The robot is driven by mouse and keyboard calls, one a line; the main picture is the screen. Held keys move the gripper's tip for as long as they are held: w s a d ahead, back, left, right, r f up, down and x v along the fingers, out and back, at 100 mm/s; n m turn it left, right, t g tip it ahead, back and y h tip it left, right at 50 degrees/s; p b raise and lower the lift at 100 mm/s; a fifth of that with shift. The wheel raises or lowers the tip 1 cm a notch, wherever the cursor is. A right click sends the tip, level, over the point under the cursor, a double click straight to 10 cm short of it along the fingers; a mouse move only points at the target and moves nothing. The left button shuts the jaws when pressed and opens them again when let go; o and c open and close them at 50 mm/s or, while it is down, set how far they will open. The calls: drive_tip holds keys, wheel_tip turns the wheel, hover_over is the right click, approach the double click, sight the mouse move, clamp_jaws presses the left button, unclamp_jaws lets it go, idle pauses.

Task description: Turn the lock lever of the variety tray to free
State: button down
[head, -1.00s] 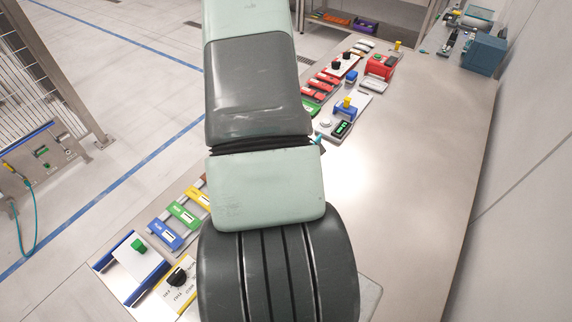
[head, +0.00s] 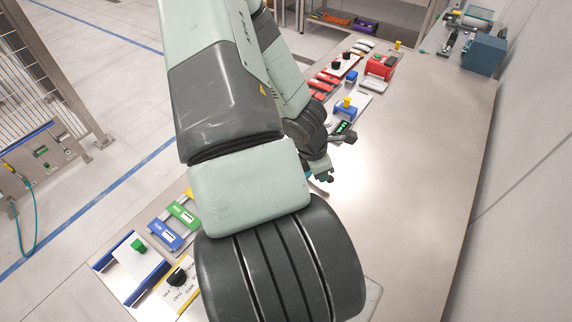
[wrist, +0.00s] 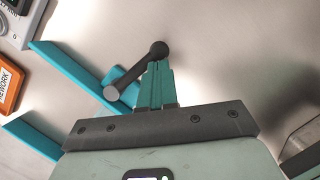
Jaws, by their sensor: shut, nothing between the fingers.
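In the wrist view a dark lever (wrist: 136,71) with a round knob runs from a pivot at lower left up to the knob at upper right. It sits beside a teal bar (wrist: 72,68), which I take to be part of the variety tray. My gripper (wrist: 157,68) has teal fingers, shut together and empty. Their tips are just below the knob, beside the lever's arm; I cannot tell whether they touch it. In the head view my arm hides most of the tray and the lever.
An orange REWORK-labelled item (wrist: 10,84) lies at the left of the wrist view. A clear container (wrist: 305,134) is at lower right. The right of the table (head: 420,170) is clear.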

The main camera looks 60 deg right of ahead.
drive_tip(key=shift+s+d, duration=0.15)
drive_tip(key=shift+d, duration=0.25)
idle(0.5)
drive_tip(key=shift+w+a, duration=0.25)
drive_tip(key=shift+a, duration=0.1)
drive_tip(key=shift+w+a+r, duration=0.15)
drive_tip(key=shift+w+a, duration=0.25)
drive_tip(key=shift+a, duration=0.2)
drive_tip(key=shift+w+a+r, duration=0.15)
drive_tip(key=shift+w+a, duration=0.25)
drive_tip(key=shift+a, duration=0.15)
drive_tip(key=v, duration=1)
drive_tip(key=shift+a, duration=0.25)
drive_tip(key=shift+w+r, duration=0.1)
